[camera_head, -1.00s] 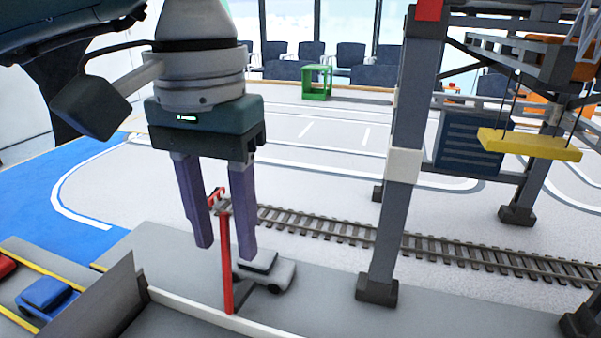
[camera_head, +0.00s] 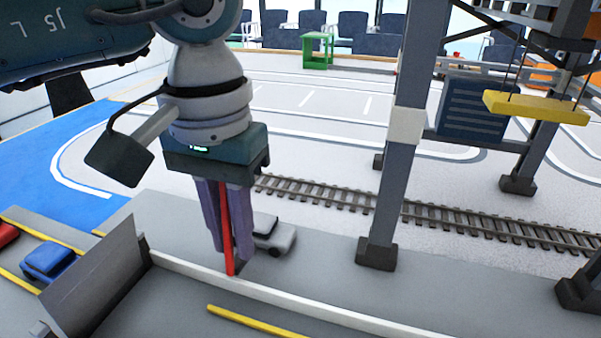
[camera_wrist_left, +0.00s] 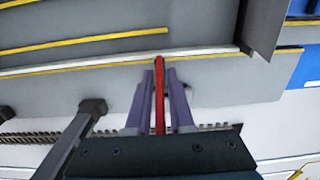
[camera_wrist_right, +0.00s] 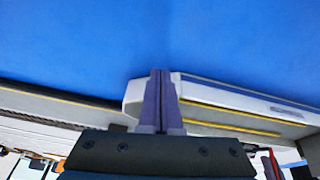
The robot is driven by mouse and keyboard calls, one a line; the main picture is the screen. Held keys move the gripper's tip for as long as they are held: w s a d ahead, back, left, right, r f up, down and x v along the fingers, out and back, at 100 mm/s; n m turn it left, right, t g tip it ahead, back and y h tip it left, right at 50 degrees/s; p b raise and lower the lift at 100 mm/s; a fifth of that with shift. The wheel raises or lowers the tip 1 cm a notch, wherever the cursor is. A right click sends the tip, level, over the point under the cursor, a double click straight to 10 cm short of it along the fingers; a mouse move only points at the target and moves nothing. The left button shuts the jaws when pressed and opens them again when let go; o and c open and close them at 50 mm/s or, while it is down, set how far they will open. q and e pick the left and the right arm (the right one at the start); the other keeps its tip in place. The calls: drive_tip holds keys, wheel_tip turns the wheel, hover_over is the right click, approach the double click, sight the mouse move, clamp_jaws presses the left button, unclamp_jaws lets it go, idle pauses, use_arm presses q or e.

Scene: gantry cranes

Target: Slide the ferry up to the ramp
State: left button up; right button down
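The ferry appears to be the grey deck with yellow lines (camera_head: 180,312) and a white side wall (camera_head: 340,311) in the low front of the head view. Its white hull shows on blue in the right wrist view (camera_wrist_right: 230,92). A red post (camera_head: 226,215) stands upright at the white wall. My left gripper (camera_head: 232,255) points down with its fingers closed around the post, also in the left wrist view (camera_wrist_left: 160,72). A grey tilted plate (camera_head: 95,275), perhaps the ramp, stands at the deck's left end. My right gripper (camera_wrist_right: 160,72) is shut and empty above the blue.
A blue toy car (camera_head: 47,262) and part of a red one stand left of the plate. A grey toy car (camera_head: 272,235) is just behind the post. A crane leg (camera_head: 392,190) rises to the right, with a yellow beam (camera_head: 535,107) hanging beyond. Rails (camera_head: 330,193) run behind.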

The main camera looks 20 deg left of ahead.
use_arm(q)
clamp_jaws()
idle(0.9)
drive_tip(key=shift+o, duration=2.2)
unclamp_jaws()
